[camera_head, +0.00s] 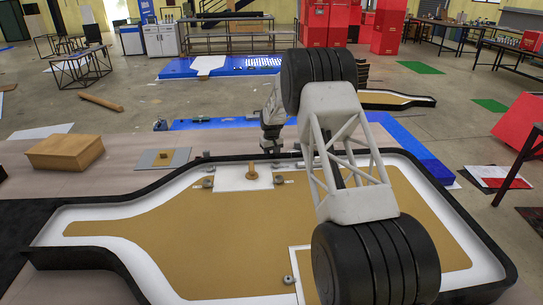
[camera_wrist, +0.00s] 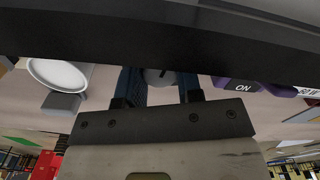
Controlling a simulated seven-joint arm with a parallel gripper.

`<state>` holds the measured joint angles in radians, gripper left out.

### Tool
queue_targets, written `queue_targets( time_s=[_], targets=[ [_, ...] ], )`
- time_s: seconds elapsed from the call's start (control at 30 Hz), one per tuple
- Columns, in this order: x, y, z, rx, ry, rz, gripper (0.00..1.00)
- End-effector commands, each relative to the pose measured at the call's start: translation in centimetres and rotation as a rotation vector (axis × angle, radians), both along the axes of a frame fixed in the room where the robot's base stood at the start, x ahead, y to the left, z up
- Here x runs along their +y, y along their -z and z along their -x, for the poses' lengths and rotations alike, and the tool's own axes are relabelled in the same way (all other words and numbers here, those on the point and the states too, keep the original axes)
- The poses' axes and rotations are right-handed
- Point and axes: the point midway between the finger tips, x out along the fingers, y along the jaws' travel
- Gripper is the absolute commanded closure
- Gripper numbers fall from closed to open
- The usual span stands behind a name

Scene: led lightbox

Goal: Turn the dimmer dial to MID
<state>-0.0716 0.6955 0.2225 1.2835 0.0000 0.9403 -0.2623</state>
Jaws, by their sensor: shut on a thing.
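My gripper (camera_wrist: 160,88) points down beyond the far black wall of the tray in the head view, where it also shows small (camera_head: 272,147). In the wrist view its two dark blue fingers are closed on a grey rounded piece (camera_wrist: 158,76), which looks like the dimmer dial. Most of this piece is hidden by the fingers and by a broad black edge, so its pointer and the MID mark cannot be read. A purple part (camera_wrist: 232,82) with an ON label is to the right of the fingers.
The black-walled tray (camera_head: 85,255) with a tan floor fills the front. A wooden peg (camera_head: 252,171) stands on a white plate inside it. A wooden box (camera_head: 65,152) and a grey plate (camera_head: 150,162) lie to the left. A white round thing (camera_wrist: 58,73) is left of my fingers.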

Motion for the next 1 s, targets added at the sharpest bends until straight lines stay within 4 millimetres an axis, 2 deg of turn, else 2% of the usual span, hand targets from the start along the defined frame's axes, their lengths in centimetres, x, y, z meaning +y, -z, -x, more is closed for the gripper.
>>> queue_targets(
  time_s=[0.3, 0.83, 0.87, 1.0],
  targets=[
    [0.0, -0.06, -0.03, -0.001, -0.159, 0.0, 0.91],
    [0.02, -0.13, -0.06, -0.001, -0.191, 0.001, 0.91],
    [0.02, -0.13, -0.06, -0.002, -0.191, 0.0, 0.64],
    [0.01, -0.09, -0.04, -0.001, -0.19, 0.0, 0.42]
  ],
)
